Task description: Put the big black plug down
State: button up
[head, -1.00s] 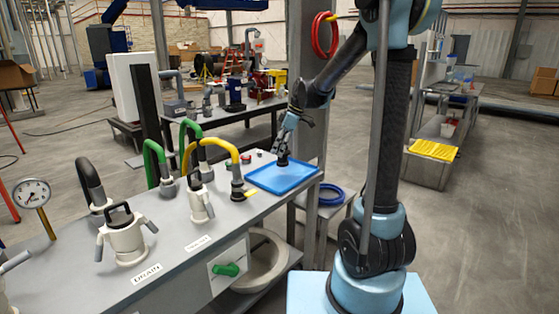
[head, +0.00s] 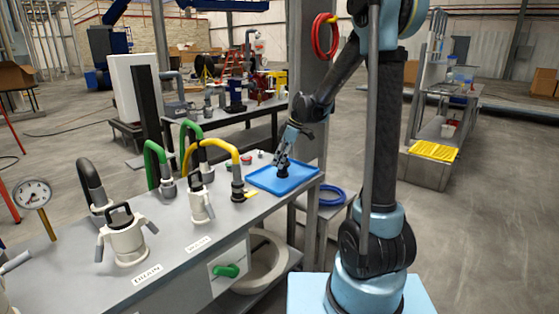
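The big black plug (head: 283,172) is small and dark in the head view, over the middle of the blue tray (head: 264,180) at the far right end of the grey bench. It is at or very close to the tray's surface; I cannot tell whether it touches. My gripper (head: 282,164) points down from above with its fingers around the top of the plug and appears shut on it. The fingers hide part of the plug's top.
A hose fitting with a yellow hose (head: 237,186) stands just left of the tray. White fittings (head: 126,240) and green hoses (head: 152,158) stand further left on the bench. A grey post (head: 312,130) rises behind the tray. Most of the tray's surface is clear.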

jog(key=shift+r, duration=0.1)
jog(key=v, duration=1.2)
jog(key=s+d+f+m+t+h, duration=0.1)
jog(key=s+d+f+m, duration=0.1)
jog(key=s+d+m, duration=0.5)
jog(key=s+d+f+m+h, duration=0.1)
jog(key=s+d, duration=0.4)
jog(key=s, duration=0.5)
jog(key=s+d+f+m+h, duration=0.1)
jog(key=s+d+f+m, duration=0.3)
jog(key=s+f, duration=0.2)
jog(key=s+d+f+m+t+h, duration=0.1)
jog(key=s+d+f+m, duration=0.2)
jog(key=s, duration=0.6)
notch_tip(320, 180, down, 4)
jog(key=shift+s+d+r+m+h, duration=0.2)
jog(key=shift+s+d+m+h, duration=0.15)
jog(key=shift+m, duration=0.65)
